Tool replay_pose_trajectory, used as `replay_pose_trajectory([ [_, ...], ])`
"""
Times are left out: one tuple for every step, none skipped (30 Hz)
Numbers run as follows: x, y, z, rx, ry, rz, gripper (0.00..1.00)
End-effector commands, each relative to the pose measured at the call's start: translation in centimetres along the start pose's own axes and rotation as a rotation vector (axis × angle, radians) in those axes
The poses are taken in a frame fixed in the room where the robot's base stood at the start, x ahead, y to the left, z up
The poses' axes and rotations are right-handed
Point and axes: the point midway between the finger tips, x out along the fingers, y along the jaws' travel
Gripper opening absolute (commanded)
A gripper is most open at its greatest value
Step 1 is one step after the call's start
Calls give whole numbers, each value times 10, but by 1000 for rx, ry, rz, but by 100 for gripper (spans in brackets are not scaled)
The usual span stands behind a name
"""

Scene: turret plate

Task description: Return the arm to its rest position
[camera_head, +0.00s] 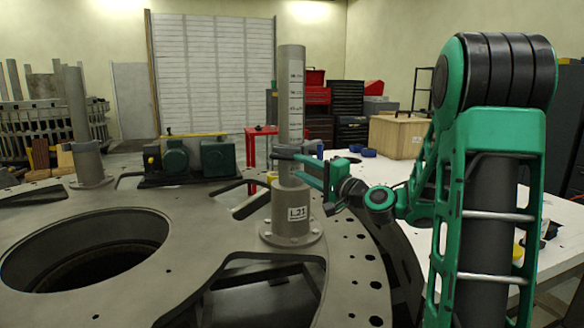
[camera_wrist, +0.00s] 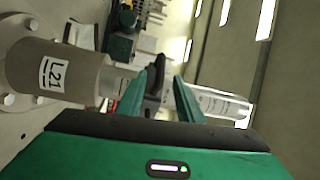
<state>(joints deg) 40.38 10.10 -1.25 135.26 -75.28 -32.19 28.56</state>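My gripper (camera_head: 300,168) is level beside the upright grey post (camera_head: 291,95), on its right side. The post has printed marks and stands in a flanged socket labelled L21 (camera_head: 292,212). A grey clamp-like piece (camera_head: 284,150) sits at the post at fingertip height. In the wrist view my two green fingers (camera_wrist: 168,80) are apart, with a dark piece (camera_wrist: 155,76) between them, nearer the left finger. I cannot tell whether it touches. The L21 socket (camera_wrist: 75,72) lies left and the marked post (camera_wrist: 222,104) shows right of the fingers. The fingers hide part of the post.
The round turret plate (camera_head: 190,225) has a large hole and several cut-outs. Another post (camera_head: 77,110) stands at the left. A green motor unit (camera_head: 190,158) is behind. A white table (camera_head: 550,262) with a wooden box (camera_head: 397,137) lies right, close to my arm.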

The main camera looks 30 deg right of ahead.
Motion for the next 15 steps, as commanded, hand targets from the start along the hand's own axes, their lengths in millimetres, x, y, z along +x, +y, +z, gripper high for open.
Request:
replay_pose_trajectory([
  [-3,0,0,0,0,0,33],
  [-5,0,0,0,-1,0,33],
  [-6,0,1,0,-1,0,33],
  [-6,0,1,1,-1,0,33],
  [-7,0,1,0,-1,0,33],
  [-7,0,1,0,-1,0,33],
  [-7,0,1,0,-1,-1,33],
  [-7,0,1,0,-1,-1,33],
  [-7,0,1,0,-1,-1,33],
  [-7,0,1,0,-1,-1,33],
  [-7,0,1,0,-1,-1,33],
  [-7,0,1,0,-1,-1,33],
  [-7,0,1,0,-1,-1,33],
  [-7,0,1,0,-1,-1,33],
  [-7,0,1,0,-1,-1,33],
])
